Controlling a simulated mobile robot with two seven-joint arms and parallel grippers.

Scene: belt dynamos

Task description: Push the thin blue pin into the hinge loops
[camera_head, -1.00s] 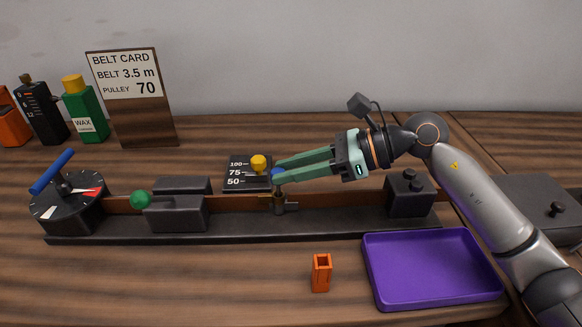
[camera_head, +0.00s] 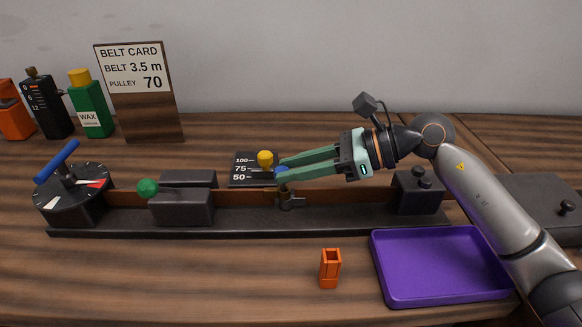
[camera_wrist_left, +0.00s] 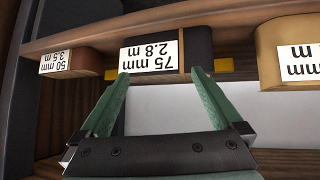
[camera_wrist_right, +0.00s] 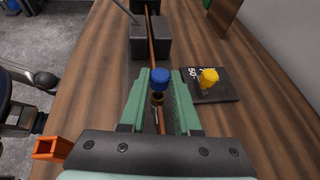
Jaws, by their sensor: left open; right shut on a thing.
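The blue pin shows its blue head (camera_head: 282,171) between the fingertips of my right gripper (camera_head: 279,168). In the right wrist view the blue head (camera_wrist_right: 160,78) sits between the two green fingers (camera_wrist_right: 160,95), which are shut on it. Below it is the hinge (camera_head: 288,200) on the brown belt (camera_head: 240,197); the pin's shaft is mostly hidden, so I cannot tell how deep it sits in the loops. My left gripper (camera_wrist_left: 160,85) is open and empty, facing a shelf with labelled pulley boxes (camera_wrist_left: 150,58); it is not in the head view.
A dark rail (camera_head: 130,229) carries the belt, a dial with a blue lever (camera_head: 75,190), a green-knobbed block (camera_head: 182,208) and a right block (camera_head: 420,190). A yellow knob (camera_head: 265,157) stands on a scale plate. An orange holder (camera_head: 330,268) and purple tray (camera_head: 440,296) lie in front.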

